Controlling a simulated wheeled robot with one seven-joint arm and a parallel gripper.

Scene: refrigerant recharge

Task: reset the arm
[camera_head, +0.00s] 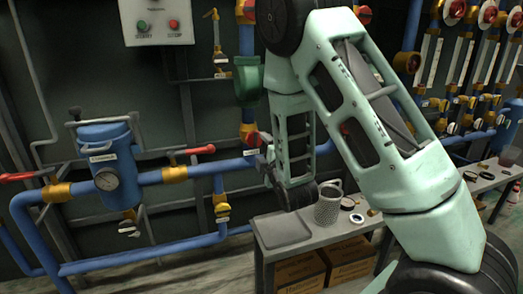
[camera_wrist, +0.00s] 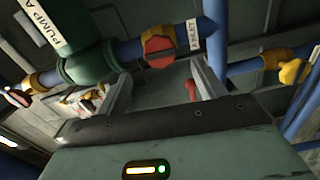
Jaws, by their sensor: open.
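My arm (camera_head: 375,110) is pale green and bent. It rises from the lower right to a high elbow at the top, then drops to the wrist near the middle. My gripper (camera_head: 265,168) points left in the head view, near the blue pipes and above the grey bench. In the wrist view my gripper (camera_wrist: 158,88) shows two grey fingers spread apart with nothing held between them. A green body labelled PUMP A (camera_wrist: 85,45) and a red valve knob (camera_wrist: 158,50) on a blue pipe lie beyond the fingers. The fingertips' exact distance from them cannot be told.
A grey bench (camera_head: 285,230) carries a mesh cup (camera_head: 327,207) and small parts, with cardboard boxes (camera_head: 345,258) below. A blue filter vessel with a gauge (camera_head: 107,160) and red-handled valves stand left. A control box (camera_head: 157,22) hangs above. Gauge columns (camera_head: 460,60) line the right.

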